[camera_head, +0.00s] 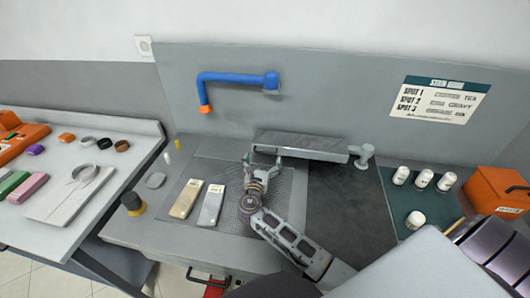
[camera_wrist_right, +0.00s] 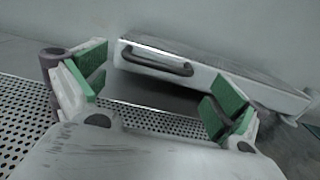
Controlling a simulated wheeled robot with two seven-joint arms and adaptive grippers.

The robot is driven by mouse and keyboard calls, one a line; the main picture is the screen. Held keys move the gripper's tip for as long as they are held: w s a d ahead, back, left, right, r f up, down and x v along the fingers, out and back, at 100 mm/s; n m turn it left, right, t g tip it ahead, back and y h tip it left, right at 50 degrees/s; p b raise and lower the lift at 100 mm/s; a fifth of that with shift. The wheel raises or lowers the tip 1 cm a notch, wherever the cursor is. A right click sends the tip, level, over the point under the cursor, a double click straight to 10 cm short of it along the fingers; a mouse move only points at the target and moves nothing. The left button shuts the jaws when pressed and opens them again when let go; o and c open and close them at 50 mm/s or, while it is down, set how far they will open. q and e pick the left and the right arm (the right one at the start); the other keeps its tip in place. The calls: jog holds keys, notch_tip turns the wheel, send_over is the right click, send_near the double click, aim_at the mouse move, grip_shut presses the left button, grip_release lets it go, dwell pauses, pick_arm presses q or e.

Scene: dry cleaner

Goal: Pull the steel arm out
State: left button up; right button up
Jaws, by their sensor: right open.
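The steel arm (camera_head: 310,146) is a long grey padded bar that runs across the back of the work table, with its post (camera_head: 364,154) at the right end. In the right wrist view the steel arm (camera_wrist_right: 230,75) lies ahead and shows a dark curved handle (camera_wrist_right: 155,58) on its front face. My right gripper (camera_head: 263,162) is in front of the left end of the bar. In the wrist view its green-padded fingers (camera_wrist_right: 157,88) are spread apart, with the handle beyond and between them and nothing held. My left gripper is not in view.
A perforated plate (camera_head: 232,205) lies below the gripper, with two brushes (camera_head: 198,202) to its left. A blue pipe (camera_head: 235,77) juts from the back panel. White bottles (camera_head: 422,180) and an orange box (camera_head: 495,190) stand at the right. The dark surface (camera_head: 350,205) front right is clear.

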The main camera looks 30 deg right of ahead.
jog(key=shift+x, duration=2.2)
jog(key=c, duration=1.3)
